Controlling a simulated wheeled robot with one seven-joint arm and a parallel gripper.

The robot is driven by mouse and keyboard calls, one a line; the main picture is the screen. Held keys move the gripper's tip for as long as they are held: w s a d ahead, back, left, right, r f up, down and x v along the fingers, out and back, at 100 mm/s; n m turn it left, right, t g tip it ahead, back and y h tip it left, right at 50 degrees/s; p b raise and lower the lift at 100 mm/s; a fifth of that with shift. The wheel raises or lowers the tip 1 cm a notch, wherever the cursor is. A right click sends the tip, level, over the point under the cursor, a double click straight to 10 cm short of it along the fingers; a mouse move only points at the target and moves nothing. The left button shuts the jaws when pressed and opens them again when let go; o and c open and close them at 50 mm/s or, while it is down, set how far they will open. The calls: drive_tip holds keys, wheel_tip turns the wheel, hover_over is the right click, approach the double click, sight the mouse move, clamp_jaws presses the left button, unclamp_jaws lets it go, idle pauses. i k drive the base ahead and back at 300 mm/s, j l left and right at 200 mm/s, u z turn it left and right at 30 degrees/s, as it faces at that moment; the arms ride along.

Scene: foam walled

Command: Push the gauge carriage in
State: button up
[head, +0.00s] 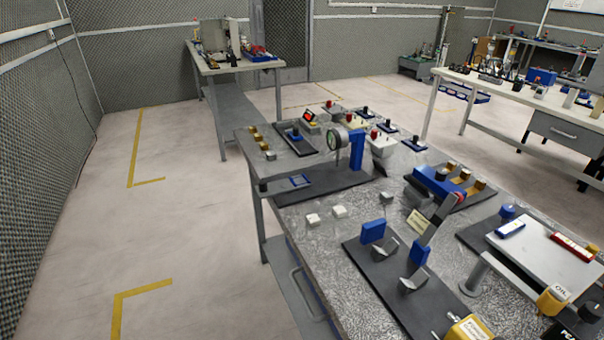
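A round dial gauge (338,138) with a pale face and dark rim stands on the near workbench. It is beside an upright blue block (357,150), and both are over a dark flat base plate (335,181). I take these to be the gauge carriage; how it slides along the plate is too small to tell. A small blue-edged piece (294,182) lies at the left end of the same plate, apart from the blue block. My gripper is not in view.
The floor (190,220) left of the bench is clear.

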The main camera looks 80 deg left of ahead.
sight(264, 190)
drive_tip(key=u, duration=2.6)
drive_tip(key=i+j+u, duration=0.1)
drive_tip(key=i+j, duration=0.3)
drive_tip(key=i+j+u, duration=0.1)
drive_tip(key=i+j, duration=0.2)
drive_tip(key=i, duration=0.15)
